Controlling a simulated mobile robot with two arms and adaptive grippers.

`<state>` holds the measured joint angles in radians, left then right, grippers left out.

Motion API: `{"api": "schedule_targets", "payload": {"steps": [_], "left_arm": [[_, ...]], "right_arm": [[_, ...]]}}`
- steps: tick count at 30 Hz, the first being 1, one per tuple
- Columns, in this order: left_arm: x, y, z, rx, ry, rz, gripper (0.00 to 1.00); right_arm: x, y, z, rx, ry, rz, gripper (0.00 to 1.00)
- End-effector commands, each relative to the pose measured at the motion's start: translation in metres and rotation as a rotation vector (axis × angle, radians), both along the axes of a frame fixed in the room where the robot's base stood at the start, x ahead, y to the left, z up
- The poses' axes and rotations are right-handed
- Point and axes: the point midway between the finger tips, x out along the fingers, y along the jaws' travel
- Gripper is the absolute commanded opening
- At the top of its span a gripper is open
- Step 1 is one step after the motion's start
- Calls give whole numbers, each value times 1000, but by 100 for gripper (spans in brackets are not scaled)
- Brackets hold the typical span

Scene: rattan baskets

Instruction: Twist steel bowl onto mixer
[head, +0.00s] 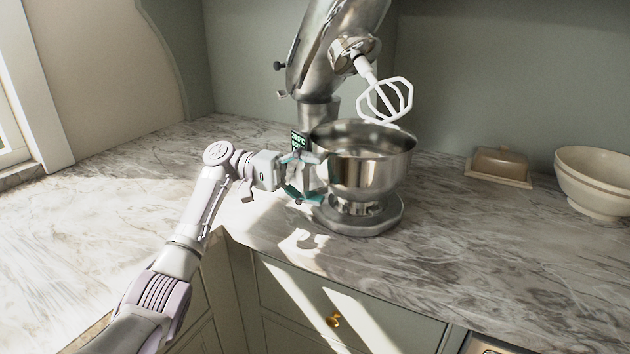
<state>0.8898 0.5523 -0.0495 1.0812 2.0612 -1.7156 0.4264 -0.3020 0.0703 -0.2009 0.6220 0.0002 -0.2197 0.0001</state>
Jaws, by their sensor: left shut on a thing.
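The steel bowl (365,165) sits upright on the round base (372,220) of the mixer. The mixer's head (330,45) is tilted up, and its white beater (385,100) hangs in the air above the bowl. My left gripper (312,178) is at the bowl's left side, shut on its handle side, with teal finger parts touching there. The handle itself is mostly hidden by the fingers. I cannot tell whether the bowl is locked in the base. My right gripper is not in view.
A covered butter dish (499,168) and stacked cream bowls (594,180) stand to the right on the marble counter (470,250). The wall is close behind the mixer. The counter left of my arm is clear.

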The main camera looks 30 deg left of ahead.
Motion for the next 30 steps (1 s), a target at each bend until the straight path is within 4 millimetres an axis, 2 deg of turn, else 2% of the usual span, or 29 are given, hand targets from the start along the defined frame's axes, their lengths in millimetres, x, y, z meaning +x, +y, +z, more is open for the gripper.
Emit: {"api": "schedule_targets", "payload": {"steps": [21,30], "left_arm": [[9,17,2,-4,-7,-136,38],[9,18,2,-2,-7,-147,38]], "right_arm": [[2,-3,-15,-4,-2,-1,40],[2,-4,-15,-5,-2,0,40]]}}
